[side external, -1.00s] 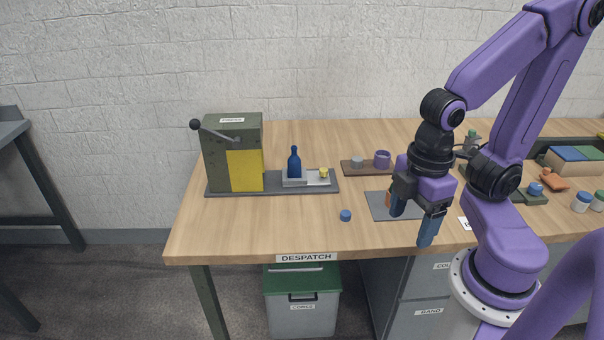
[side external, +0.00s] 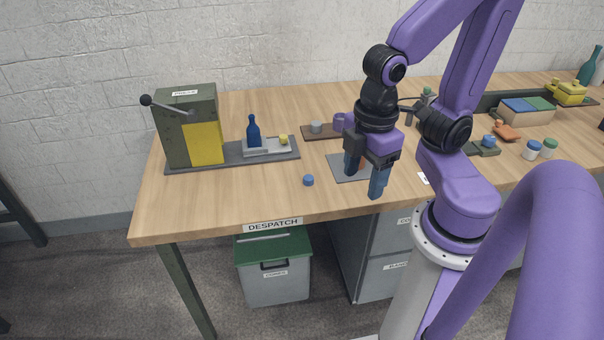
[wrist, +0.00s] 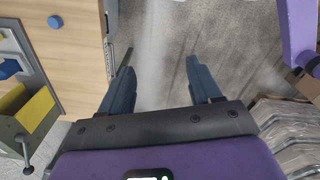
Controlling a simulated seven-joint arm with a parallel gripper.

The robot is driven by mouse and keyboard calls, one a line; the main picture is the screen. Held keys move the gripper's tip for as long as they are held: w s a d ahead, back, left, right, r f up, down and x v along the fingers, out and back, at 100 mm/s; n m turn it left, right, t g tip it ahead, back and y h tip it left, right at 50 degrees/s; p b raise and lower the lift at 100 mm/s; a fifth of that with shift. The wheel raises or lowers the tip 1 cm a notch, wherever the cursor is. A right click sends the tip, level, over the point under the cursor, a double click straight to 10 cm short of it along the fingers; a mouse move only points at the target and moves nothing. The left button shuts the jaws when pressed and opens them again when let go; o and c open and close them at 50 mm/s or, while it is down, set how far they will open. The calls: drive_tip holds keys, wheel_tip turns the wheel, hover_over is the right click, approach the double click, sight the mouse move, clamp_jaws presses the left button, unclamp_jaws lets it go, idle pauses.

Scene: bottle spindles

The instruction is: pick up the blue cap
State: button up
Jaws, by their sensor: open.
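A small round blue cap (side external: 308,180) lies alone on the open wood near the table's front edge. It also shows in the wrist view (wrist: 55,21) at the upper left. My gripper (side external: 363,184) is open and empty, to the right of this cap in the side view and apart from it. In the wrist view, my gripper (wrist: 160,68) has bare floor between its fingers, and the cap is outside them to the left. A second blue cap-like piece (side external: 488,140) sits on a dark green holder at the right.
A green press (side external: 172,135) with a yellow panel stands at the left, beside a blue bottle (side external: 253,132) in a grey fixture. A grey mat (side external: 340,168) lies behind my fingers. White jars (side external: 532,151) stand at the right. Wood around the lone cap is clear.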

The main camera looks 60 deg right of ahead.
drive_tip(key=w+d+f+n+h, duration=0.2)
drive_tip(key=w+f, duration=0.1)
drive_tip(key=w, duration=0.9)
drive_tip(key=n+h, duration=0.3)
drive_tip(key=n, duration=0.1)
approach(309, 177)
drive_tip(key=x, duration=0.3)
drive_tip(key=shift+s+a, duration=0.1)
drive_tip(key=shift+a, duration=0.1)
drive_tip(key=shift+x, duration=2.85)
drive_tip(key=shift+d, duration=0.1)
drive_tip(key=shift+r, duration=0.1)
drive_tip(key=c, duration=1.1)
